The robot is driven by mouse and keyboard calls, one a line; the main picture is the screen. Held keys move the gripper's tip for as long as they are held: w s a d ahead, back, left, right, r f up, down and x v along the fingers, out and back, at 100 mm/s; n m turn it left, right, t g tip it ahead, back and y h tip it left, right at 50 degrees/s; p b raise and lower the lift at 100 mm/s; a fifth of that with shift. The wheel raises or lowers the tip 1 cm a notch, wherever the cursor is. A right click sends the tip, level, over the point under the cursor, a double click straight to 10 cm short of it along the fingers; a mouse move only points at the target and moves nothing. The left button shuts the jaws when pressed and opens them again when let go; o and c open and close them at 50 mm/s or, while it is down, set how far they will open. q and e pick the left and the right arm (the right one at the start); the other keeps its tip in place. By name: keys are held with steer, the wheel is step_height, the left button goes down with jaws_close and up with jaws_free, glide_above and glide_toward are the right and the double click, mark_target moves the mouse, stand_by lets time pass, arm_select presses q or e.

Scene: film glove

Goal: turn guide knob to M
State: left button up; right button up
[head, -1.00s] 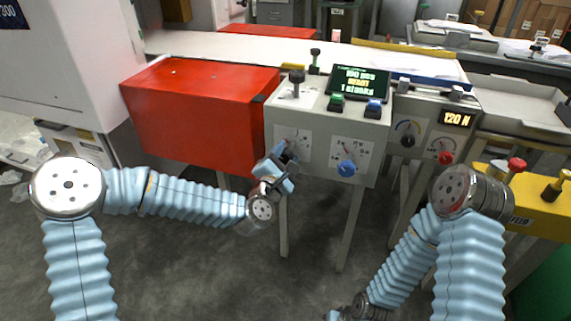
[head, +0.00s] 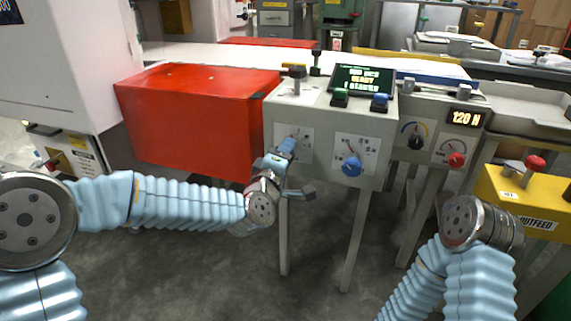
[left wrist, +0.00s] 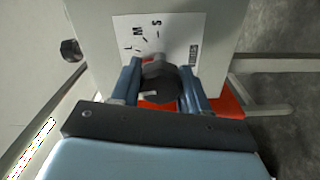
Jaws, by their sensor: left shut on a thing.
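The guide knob (left wrist: 160,82) is dark and sits on the front of the grey control box, beside a white label (left wrist: 178,38) with the letters S, M and L. My left gripper (left wrist: 158,88) is shut on this knob, with one blue finger on each side of it. I cannot tell which letter the knob points to. In the head view my left gripper (head: 284,168) is at the lower left of the box front, below the guide plate (head: 292,138), and covers the knob. My right gripper is out of view; only part of that arm shows.
A blue knob (head: 351,165) sits to the right on the same box front. A red cover (head: 200,118) stands close on the left. A panel reading 120 N (head: 466,119) and a yellow outfeed box (head: 520,198) are at the right.

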arm_select(q)
steer(key=m+b, duration=0.1)
steer(key=m, duration=0.1)
steer(key=shift+f+m, duration=0.15)
steer(key=shift+m, duration=0.25)
steer(key=m+b, duration=0.1)
steer(key=m, duration=0.1)
steer(key=shift+m, duration=0.4)
steer(key=m, duration=0.2)
steer(key=shift+m+b, duration=0.3)
steer(key=shift+b, duration=0.05)
steer(key=shift+m, duration=1.8)
steer(key=o, duration=1.1)
steer(key=shift+r, duration=0.2)
steer(key=shift+c, duration=0.2)
